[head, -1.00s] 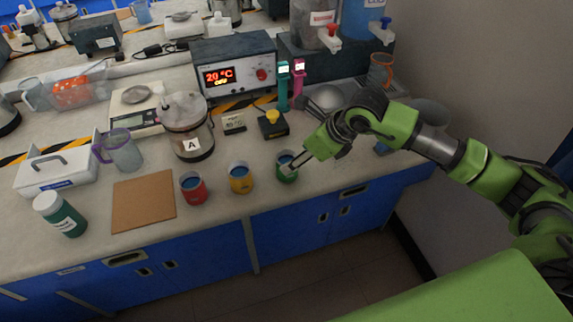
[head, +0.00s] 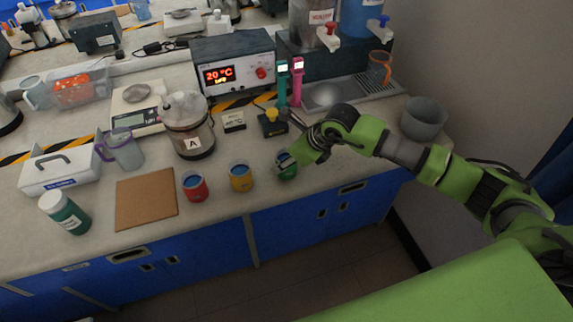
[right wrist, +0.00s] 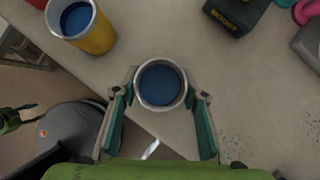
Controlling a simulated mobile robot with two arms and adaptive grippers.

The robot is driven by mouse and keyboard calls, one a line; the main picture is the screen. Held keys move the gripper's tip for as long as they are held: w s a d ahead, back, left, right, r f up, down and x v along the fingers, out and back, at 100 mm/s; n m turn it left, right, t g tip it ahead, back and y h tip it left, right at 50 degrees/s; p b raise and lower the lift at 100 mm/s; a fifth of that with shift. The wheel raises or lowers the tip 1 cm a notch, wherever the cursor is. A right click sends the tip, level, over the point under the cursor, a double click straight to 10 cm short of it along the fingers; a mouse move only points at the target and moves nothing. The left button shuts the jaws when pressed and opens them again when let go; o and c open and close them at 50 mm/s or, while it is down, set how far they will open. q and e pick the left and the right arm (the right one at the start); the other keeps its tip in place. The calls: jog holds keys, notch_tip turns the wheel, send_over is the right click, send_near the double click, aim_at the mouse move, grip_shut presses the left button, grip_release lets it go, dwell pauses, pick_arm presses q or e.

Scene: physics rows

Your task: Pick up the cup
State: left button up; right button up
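A green cup (head: 287,171) with blue contents stands upright near the front edge of the bench, partly hidden by my right gripper (head: 287,160). In the right wrist view the cup (right wrist: 160,85) shows from above as a pale rim around a blue surface. The fingers of the right gripper (right wrist: 161,92) are apart, one on each side of the cup, with small gaps seeming to show. A yellow cup (head: 241,177) and a red cup (head: 195,186) stand to its left, both with blue contents.
A cork mat (head: 146,200) lies left of the red cup. Behind the cups stand a lidded vessel marked A (head: 188,127) and a small black and yellow block (head: 272,122).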

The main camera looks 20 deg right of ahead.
jog(key=c, duration=0.4)
jog(key=shift+c, duration=0.2)
jog(key=shift+r, duration=0.1)
jog(key=shift+r+b, duration=0.4)
jog(key=shift+r, duration=0.1)
jog(key=s+r+b, duration=0.4)
jog(key=s+r, duration=0.8)
jog(key=s, duration=0.2)
jog(key=shift+a+b, duration=0.15)
jog(key=shift+b, duration=0.15)
jog(key=shift+f, duration=0.1)
